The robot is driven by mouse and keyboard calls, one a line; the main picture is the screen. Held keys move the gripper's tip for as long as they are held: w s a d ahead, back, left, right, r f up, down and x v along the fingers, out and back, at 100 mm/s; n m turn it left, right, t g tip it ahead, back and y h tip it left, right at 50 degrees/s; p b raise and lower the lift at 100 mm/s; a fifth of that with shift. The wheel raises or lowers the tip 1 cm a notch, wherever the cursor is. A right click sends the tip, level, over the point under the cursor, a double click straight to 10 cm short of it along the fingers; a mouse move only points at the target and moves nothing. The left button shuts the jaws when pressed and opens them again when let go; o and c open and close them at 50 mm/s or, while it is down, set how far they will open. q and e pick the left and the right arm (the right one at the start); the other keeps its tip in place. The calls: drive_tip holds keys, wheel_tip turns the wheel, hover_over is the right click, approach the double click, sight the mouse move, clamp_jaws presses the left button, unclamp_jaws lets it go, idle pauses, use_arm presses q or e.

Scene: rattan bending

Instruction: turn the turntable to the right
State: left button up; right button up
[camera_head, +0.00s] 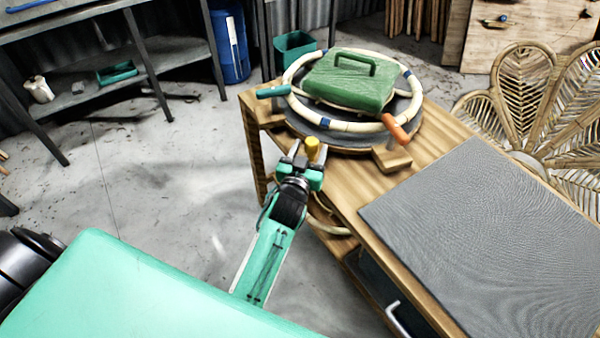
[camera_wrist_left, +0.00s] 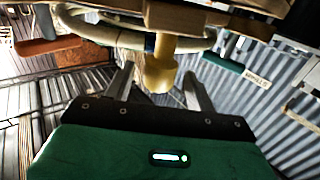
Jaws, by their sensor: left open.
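The turntable (camera_head: 350,138), a dark grey round disc, sits on the far end of the wooden bench. A pale rattan ring (camera_head: 291,95) lies on it around a green block (camera_head: 345,85) with a handle. A yellow knob (camera_head: 312,146) sticks out at the turntable's near side. My left gripper (camera_head: 303,160) is at this knob. In the left wrist view, the knob (camera_wrist_left: 159,72) shows between the open fingers of the gripper (camera_wrist_left: 158,80); I cannot tell whether they touch it. My right gripper is not in view.
A teal grip (camera_head: 273,91) and an orange grip (camera_head: 396,128) stick out by the ring. A wooden block (camera_head: 391,160) sits at the bench edge. A grey mat (camera_head: 490,235) covers the bench's near part. A rattan chair back (camera_head: 530,105) stands right. Floor left of the bench is clear.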

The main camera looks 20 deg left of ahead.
use_arm(q)
drive_tip(key=s, duration=0.9)
drive_tip(key=shift+s+d+b, duration=0.35)
drive_tip(key=shift+d, duration=0.1)
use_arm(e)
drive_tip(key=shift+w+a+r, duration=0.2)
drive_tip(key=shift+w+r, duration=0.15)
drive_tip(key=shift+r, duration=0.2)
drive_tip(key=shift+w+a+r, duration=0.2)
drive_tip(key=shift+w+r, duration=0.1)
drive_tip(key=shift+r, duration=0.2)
use_arm(q)
drive_tip(key=shift+c, duration=0.5)
